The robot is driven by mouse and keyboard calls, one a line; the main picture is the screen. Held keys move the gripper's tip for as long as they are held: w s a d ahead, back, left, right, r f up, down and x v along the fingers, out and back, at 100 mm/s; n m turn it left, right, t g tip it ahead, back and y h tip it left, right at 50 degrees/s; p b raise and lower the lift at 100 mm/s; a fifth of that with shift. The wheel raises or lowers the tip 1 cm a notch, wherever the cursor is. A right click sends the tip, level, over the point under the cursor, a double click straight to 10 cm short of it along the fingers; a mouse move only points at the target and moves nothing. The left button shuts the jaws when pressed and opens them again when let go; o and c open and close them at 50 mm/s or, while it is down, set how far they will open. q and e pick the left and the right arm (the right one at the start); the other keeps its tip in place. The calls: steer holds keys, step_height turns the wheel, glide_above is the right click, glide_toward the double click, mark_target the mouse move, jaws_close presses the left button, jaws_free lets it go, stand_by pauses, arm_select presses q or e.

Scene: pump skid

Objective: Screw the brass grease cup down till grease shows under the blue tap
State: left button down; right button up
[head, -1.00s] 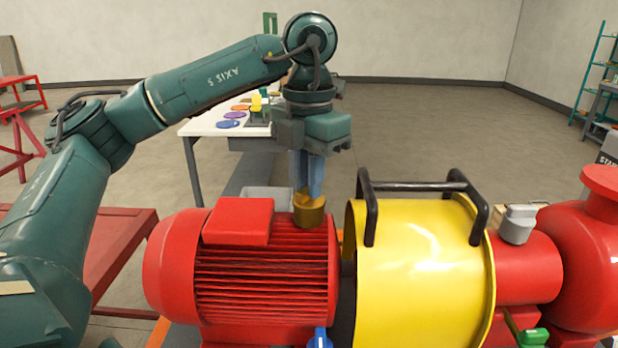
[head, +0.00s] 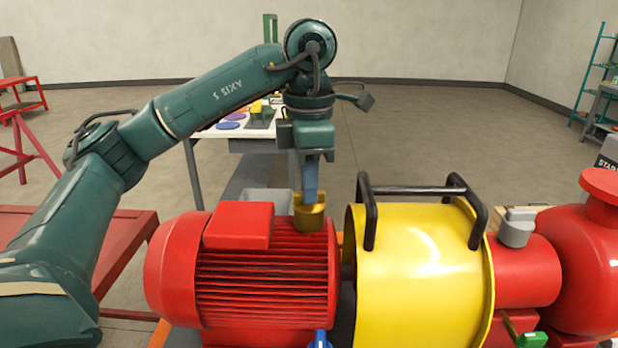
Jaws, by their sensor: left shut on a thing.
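The brass grease cup (head: 309,216) stands upright on top of the red motor (head: 265,285), at its right end by the yellow guard. My left gripper (head: 309,195) points straight down from above and is shut on the cup's upper part. The fingers hide some of the cup's top. The blue tap (head: 320,340) shows only in part at the bottom edge, below the motor's right end. I cannot make out any grease there. My right gripper is not in view.
A yellow guard (head: 420,270) with a black handle (head: 415,190) stands just right of the cup. A grey cap (head: 516,227) and a red pump (head: 590,255) are farther right. A green tap (head: 531,340) is low right. A white table (head: 215,133) stands behind.

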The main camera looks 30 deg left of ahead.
arm_select(q)
steer(key=shift+r, duration=0.1)
stand_by(0.3)
steer(key=c, duration=1.4)
jaws_free()
steer(key=shift+c, duration=0.2)
step_height(320, 180, up, 13)
steer(key=p, duration=0.1)
steer(key=shift+p, duration=0.35)
